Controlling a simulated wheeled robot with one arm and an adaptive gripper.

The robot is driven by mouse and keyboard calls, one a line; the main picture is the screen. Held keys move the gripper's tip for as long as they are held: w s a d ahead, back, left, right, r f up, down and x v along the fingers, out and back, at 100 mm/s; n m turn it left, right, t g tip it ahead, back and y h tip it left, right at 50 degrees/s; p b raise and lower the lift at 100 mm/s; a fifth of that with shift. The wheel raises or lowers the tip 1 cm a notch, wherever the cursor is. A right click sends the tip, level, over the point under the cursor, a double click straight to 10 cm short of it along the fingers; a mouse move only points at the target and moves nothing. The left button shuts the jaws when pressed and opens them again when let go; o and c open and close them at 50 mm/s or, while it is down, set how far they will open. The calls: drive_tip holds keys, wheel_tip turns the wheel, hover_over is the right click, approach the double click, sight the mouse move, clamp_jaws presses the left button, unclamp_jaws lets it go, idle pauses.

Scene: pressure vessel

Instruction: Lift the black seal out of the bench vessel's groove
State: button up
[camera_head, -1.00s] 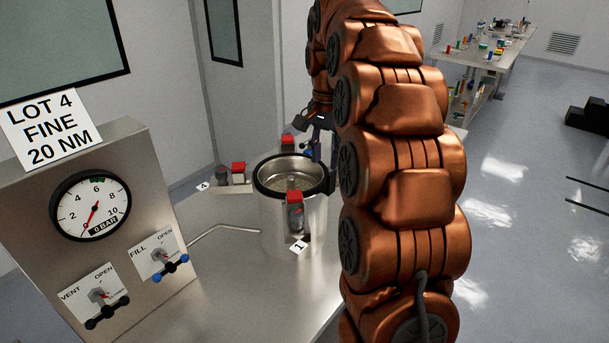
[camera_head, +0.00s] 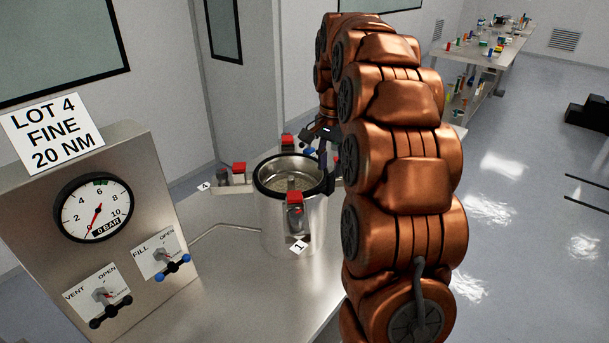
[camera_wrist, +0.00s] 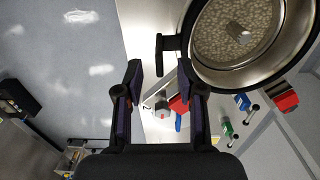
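The bench vessel (camera_head: 287,225) is an open steel pot with a grainy floor inside. The black seal (camera_head: 261,187) lies round its rim in the head view. In the wrist view the seal (camera_wrist: 237,82) curves across the upper right, and a black T-shaped tab (camera_wrist: 159,48) sticks out from it to the left. My gripper (camera_wrist: 160,65) is open and empty; the tab lies just ahead, between the lines of its two fingers. In the head view my gripper (camera_head: 325,150) is at the vessel's right rim, partly hidden by my arm.
Red-topped clamps stand round the vessel, one at the front (camera_head: 296,198) and one at the left (camera_head: 239,168). A gauge panel (camera_head: 150,205) with valve handles stands at left; its needle is near 0. A thin pipe (camera_head: 225,226) runs to the vessel. Open floor lies at right.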

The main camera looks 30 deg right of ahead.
sight(331, 173)
drive_tip(key=shift+d+f+p, duration=0.2)
drive_tip(key=shift+f+p, duration=0.65)
drive_tip(key=shift+f, duration=1.1)
clamp_jaws()
